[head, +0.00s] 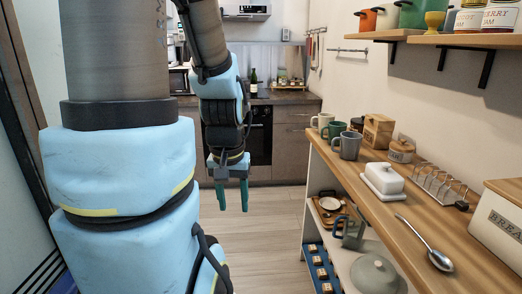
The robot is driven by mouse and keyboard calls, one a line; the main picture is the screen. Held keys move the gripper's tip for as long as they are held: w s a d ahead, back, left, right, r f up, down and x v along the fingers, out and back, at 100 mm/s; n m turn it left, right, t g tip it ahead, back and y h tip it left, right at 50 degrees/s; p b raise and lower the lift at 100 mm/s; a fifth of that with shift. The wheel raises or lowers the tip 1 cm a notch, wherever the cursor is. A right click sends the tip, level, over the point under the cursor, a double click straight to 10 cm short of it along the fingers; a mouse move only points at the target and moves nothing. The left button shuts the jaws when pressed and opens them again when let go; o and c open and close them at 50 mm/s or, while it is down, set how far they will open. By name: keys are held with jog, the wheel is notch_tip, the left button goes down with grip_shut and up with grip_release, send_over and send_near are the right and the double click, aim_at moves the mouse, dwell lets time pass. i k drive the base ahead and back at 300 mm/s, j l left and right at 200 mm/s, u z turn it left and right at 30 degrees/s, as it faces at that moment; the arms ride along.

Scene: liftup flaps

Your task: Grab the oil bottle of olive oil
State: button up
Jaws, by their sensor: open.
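A dark bottle (253,80) with a pale label stands upright on the far counter, just right of my arm in the picture. It is small in the view and its label cannot be read, so I cannot tell whether it is the olive oil. My gripper (233,196) hangs in the middle of the view with its green fingers pointing down. It is open and empty, over the floor, well in front of the far counter and apart from the bottle.
A wooden-topped shelf unit (423,217) runs along the right, bearing mugs (347,145), a butter dish (383,178), a toast rack (436,184) and a ladle (425,244). Wall shelves (455,40) hang above. Dark-topped cabinets (292,140) stand at the back. The wooden floor (268,222) between is clear.

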aim_at(253, 78)
jog(key=i, duration=2)
jog(key=i+u, duration=0.25)
jog(key=i, duration=0.2)
jog(key=i+l+u, duration=0.2)
jog(key=i, duration=0.25)
jog(key=i+l+u, duration=0.25)
jog(key=i, duration=0.2)
jog(key=i+l+u, duration=0.2)
jog(key=i, duration=0.2)
jog(key=i+l+u, duration=0.1)
jog(key=i, duration=0.4)
jog(key=l, duration=0.1)
